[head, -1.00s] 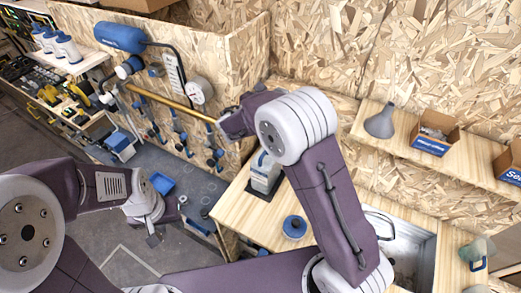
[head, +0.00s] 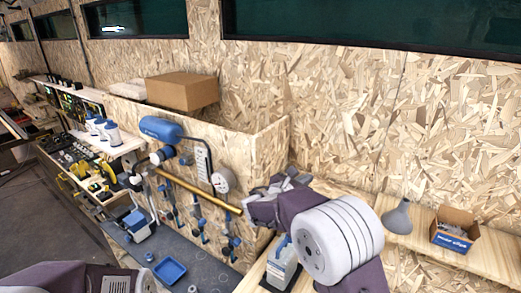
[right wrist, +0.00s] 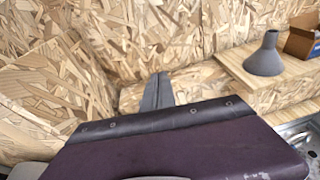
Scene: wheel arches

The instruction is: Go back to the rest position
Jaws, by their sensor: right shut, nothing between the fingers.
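My right gripper (head: 285,182) shows in the head view as grey fingers beyond my bent purple and white right arm, in front of the chipboard wall. It is shut and empty. In the right wrist view its grey fingers (right wrist: 157,92) stick up behind my purple arm link and touch nothing that I can see. My left gripper is outside the picture.
A grey funnel (head: 398,218) and a blue-printed cardboard box (head: 455,230) stand on the right shelf. A brass bar (head: 198,190) runs along the tool panel, with a blue tray (head: 170,271) below.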

